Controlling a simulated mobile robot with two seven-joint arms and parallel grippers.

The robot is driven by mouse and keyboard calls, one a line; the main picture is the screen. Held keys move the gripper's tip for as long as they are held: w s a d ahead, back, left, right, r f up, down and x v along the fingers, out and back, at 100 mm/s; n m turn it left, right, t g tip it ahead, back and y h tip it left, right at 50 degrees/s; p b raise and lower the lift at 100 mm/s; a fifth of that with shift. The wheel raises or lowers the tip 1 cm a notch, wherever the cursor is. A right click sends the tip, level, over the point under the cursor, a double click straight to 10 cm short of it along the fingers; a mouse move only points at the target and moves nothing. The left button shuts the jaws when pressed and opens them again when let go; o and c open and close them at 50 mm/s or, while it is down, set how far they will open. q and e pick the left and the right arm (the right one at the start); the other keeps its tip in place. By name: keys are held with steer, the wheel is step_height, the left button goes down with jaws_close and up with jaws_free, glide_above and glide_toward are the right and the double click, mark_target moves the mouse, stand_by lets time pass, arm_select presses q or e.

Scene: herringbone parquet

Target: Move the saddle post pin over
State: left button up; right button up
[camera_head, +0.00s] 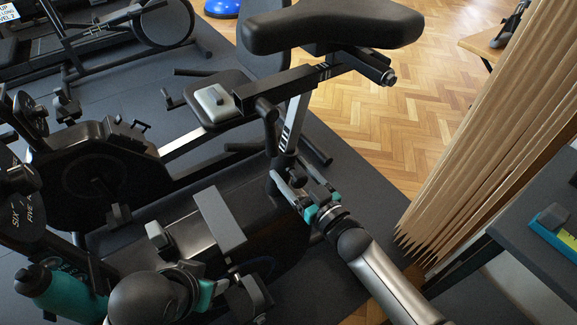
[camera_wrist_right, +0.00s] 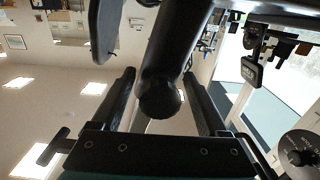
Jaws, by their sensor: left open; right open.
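The black saddle (camera_head: 335,24) sits on a horizontal slider above the upright saddle post (camera_head: 291,125). A black, curved, rod-like part (camera_head: 270,128) hangs beside the post; I cannot tell whether it is the pin. My right gripper (camera_head: 287,174) is open beside the lower post. In the right wrist view, a dark cylinder with a rounded end (camera_wrist_right: 159,99) lies between its open fingers (camera_wrist_right: 160,85), with gaps on both sides; it may be the pin's knob. My left gripper (camera_head: 255,288) is low at the front, open, partly hidden by its own arm.
The exercise bike's body (camera_head: 95,165) stands left. A teal bottle (camera_head: 62,292) is at lower left. Wooden slats (camera_head: 490,130) and a dark table (camera_head: 535,205) flank the right side. Parquet floor (camera_head: 385,120) is open behind the post.

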steer(key=shift+c, duration=0.2)
jaws_close()
stand_by(0.5)
stand_by(0.8)
